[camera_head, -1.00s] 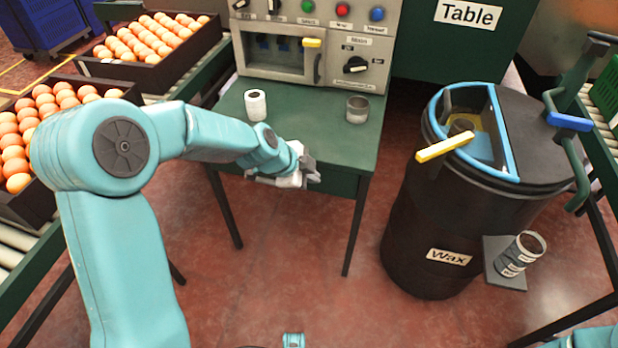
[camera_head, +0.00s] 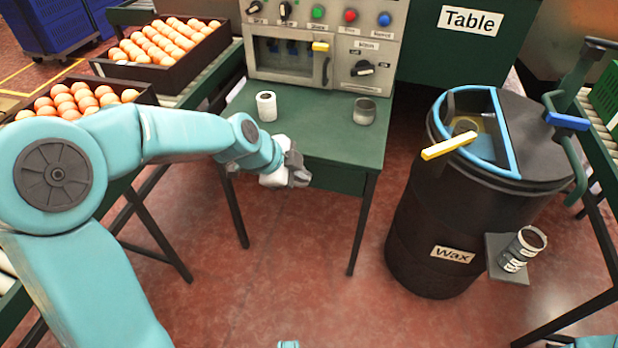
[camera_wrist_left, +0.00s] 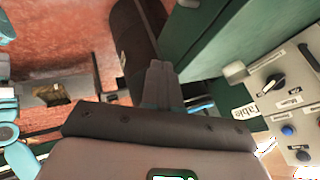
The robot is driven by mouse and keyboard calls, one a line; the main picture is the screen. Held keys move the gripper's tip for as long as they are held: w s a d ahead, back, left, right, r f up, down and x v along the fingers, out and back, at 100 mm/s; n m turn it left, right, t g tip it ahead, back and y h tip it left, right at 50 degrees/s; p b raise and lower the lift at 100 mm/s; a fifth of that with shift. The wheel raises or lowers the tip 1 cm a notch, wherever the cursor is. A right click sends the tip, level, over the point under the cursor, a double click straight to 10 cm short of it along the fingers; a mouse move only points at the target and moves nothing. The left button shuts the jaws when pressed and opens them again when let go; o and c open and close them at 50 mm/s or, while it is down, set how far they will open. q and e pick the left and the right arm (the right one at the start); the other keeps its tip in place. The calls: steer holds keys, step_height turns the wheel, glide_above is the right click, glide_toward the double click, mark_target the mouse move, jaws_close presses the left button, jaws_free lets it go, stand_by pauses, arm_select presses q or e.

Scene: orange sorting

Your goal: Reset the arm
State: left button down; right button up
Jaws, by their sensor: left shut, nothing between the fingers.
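My left gripper (camera_head: 298,172) is in front of the green table's front edge in the head view, with its teal arm reaching in from the left. Its fingers (camera_wrist_left: 162,82) are shut together and empty in the left wrist view. The green table (camera_head: 310,140) holds a white cup (camera_head: 266,107) at its left and a grey metal cup (camera_head: 364,112) at its right, both upright. The gripper is apart from both cups. My right gripper does not show.
A control panel (camera_head: 325,40) stands at the table's back. A black wax barrel (camera_head: 430,220) with a yellow handle (camera_head: 449,145) stands to the right, with a can (camera_head: 522,249) on its side shelf. Crates of oranges (camera_head: 165,70) sit on the left conveyor. The floor in front is clear.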

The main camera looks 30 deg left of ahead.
arm_select(q)
steer(key=s+d+f+n+g, duration=0.2)
steer(key=s+d+f+n, duration=0.15)
steer(key=f, duration=0.55)
steer(key=s+d+f+n+g, duration=0.2)
steer(key=s+d+f+n, duration=0.15)
steer(key=f, duration=0.55)
steer(key=s+d+f+n+g, duration=0.1)
steer(key=s+d+f+n, duration=0.3)
steer(key=s+f, duration=0.25)
steer(key=s+d+f+n+g, duration=0.1)
steer(key=s+d+f+n, duration=0.35)
steer(key=s, duration=0.35)
step_height(320, 180, up, 25)
steer(key=p, duration=2.5)
steer(key=shift+w+a+h, duration=0.15)
steer(key=shift+h, duration=0.25)
steer(key=shift+f+n, duration=0.1)
steer(key=shift+n, duration=0.15)
